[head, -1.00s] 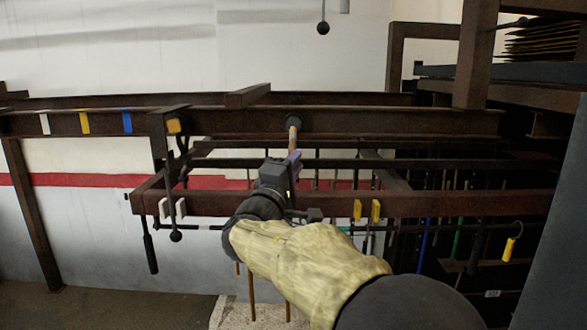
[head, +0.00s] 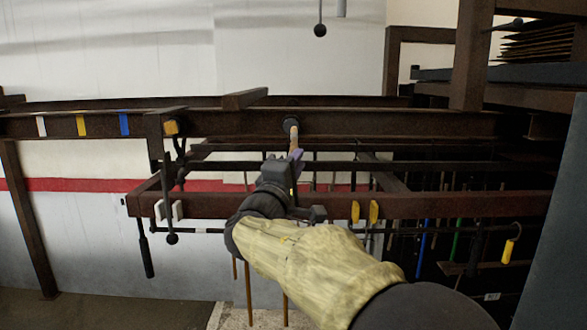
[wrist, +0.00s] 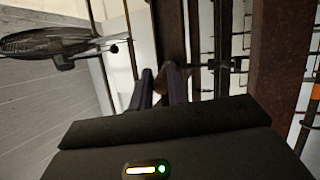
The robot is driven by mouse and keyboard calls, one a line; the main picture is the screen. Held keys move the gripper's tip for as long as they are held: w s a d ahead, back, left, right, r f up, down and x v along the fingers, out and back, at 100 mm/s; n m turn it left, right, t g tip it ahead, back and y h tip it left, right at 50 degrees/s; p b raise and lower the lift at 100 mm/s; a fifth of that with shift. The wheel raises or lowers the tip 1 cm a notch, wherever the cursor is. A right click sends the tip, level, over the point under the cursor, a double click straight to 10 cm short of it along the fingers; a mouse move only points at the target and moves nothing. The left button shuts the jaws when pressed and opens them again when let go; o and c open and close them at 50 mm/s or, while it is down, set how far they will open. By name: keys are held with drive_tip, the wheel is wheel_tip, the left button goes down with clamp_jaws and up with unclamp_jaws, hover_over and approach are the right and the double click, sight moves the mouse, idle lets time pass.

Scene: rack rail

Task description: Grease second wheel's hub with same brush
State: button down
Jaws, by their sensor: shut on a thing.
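My gripper (head: 297,156) is in the middle of the head view, shut on the brush (head: 293,139), which has a light wooden handle. The brush points up and away from me toward the long brown beam. A small dark round part (head: 291,121), which looks like a wheel, sits at the beam's face, and the brush's far end overlaps it. I cannot tell whether the two touch. In the wrist view, the two dark fingers (wrist: 162,88) are close together with the brush between them, mostly hidden. The bristles cannot be made out.
The brown upper beam (head: 375,123) runs across behind the brush. A lower brown rail (head: 440,204) with yellow clips (head: 364,211) crosses just beyond my forearm. Many thin rods fill the rack at right.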

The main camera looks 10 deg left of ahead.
drive_tip(key=shift+w+a, duration=0.2)
drive_tip(key=shift+w, duration=0.7)
idle(0.5)
drive_tip(key=shift+b, duration=0.65)
drive_tip(key=shift+a+r+b, duration=0.2)
drive_tip(key=shift+r+b, duration=0.1)
drive_tip(key=shift+r, duration=0.1)
idle(0.7)
drive_tip(key=shift+s+a, duration=0.1)
